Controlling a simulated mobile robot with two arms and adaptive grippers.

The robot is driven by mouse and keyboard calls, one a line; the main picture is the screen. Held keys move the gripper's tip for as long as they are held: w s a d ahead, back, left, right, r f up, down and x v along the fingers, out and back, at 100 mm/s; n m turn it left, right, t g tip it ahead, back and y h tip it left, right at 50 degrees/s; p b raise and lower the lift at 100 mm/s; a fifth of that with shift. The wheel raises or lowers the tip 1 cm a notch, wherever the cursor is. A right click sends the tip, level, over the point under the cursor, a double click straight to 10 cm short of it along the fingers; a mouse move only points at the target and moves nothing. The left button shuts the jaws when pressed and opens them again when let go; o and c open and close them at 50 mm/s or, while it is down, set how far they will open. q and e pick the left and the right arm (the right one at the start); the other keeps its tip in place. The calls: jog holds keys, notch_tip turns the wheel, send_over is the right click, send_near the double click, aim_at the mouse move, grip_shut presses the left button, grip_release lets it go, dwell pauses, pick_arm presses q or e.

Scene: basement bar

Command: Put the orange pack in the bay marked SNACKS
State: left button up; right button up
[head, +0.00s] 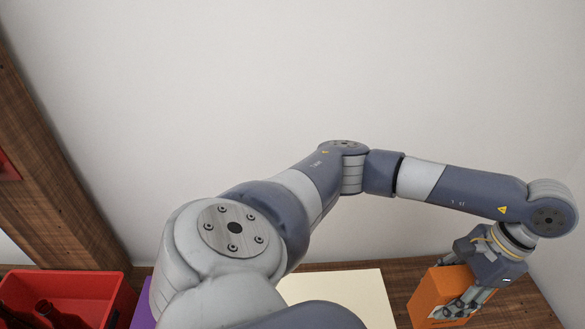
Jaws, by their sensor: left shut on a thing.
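The orange pack (426,297) is at the lower right of the head view, over or on the wooden surface. My left gripper (458,308) reaches down to it from above, with its fingers shut on the pack. I cannot tell whether the pack touches the surface below. The pack's lower part is cut off by the picture's bottom edge. My right gripper is not in view. No marking that reads SNACKS is visible.
A red crate (112,289) with dark bottles (48,312) stands at the lower left. A purple area (144,307) and a cream panel (340,287) lie between it and the pack, partly behind my arm. A white wall (240,80) rises behind the wooden surface (400,270).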

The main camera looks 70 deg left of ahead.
pick_arm(q)
notch_tip(320, 180, down, 8)
jog(key=shift+s+f+b, duration=0.1)
jog(key=shift+f+b, duration=0.1)
jog(key=shift+b, duration=0.95)
notch_tip(320, 180, down, 10)
jog(key=b, duration=0.1)
jog(key=shift+r+b, duration=0.25)
jog(key=shift+b, duration=0.1)
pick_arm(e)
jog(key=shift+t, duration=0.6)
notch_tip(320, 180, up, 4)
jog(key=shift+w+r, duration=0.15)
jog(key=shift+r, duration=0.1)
pick_arm(q)
jog(key=shift+f, duration=0.15)
jog(key=o, duration=1.2)
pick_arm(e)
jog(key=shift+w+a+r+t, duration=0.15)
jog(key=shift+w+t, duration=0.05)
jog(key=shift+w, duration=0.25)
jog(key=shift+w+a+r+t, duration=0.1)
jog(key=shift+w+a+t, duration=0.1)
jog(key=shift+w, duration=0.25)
